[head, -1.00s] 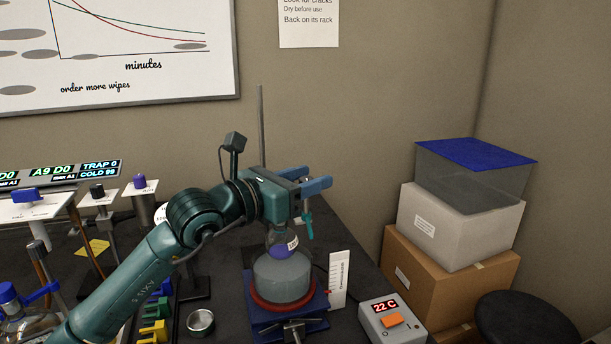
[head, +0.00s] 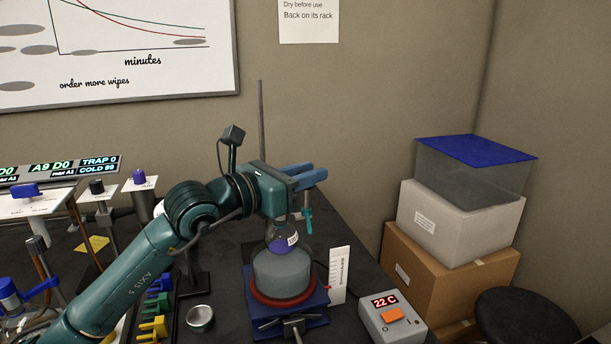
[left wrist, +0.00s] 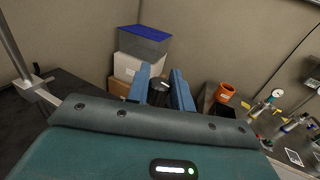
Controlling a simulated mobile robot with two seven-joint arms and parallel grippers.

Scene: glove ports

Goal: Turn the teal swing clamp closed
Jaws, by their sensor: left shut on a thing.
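The teal swing clamp (head: 309,220) shows as a small teal piece hanging just below my left fingers, beside the flask neck. Most of it is hidden behind my gripper. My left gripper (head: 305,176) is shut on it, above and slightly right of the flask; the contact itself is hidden. In the left wrist view my two blue fingers (left wrist: 163,90) stand a little apart, with something dark between them. My right gripper is not in view.
A thin upright rod (head: 261,120) rises behind my wrist. A white scale card (head: 339,275) and a heater box reading 22 C (head: 392,318) stand right of the bath. Stacked boxes (head: 455,220) are farther right. A small round tin (head: 200,317) lies left of the bath.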

